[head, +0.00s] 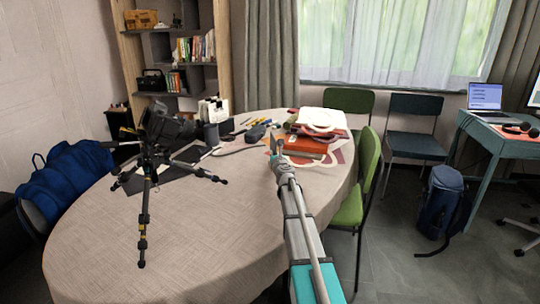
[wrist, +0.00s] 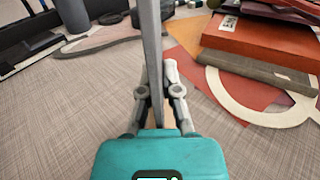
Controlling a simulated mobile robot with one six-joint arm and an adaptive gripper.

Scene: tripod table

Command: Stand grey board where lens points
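The grey board (wrist: 152,50) shows edge-on as a tall thin strip between the fingers of my gripper (wrist: 156,75) in the wrist view. The gripper is shut on it. A black camera (head: 168,126) sits on a small black tripod (head: 146,190) on the left of the table. Its lens direction is hard to make out.
Red and orange books (head: 305,147) with white items on top lie just right of the board. A dark cylinder (head: 211,134), pens and a dark sheet (head: 185,170) lie behind and beside the tripod. The table's (head: 215,230) front is clear. A green chair (head: 369,170) stands at right.

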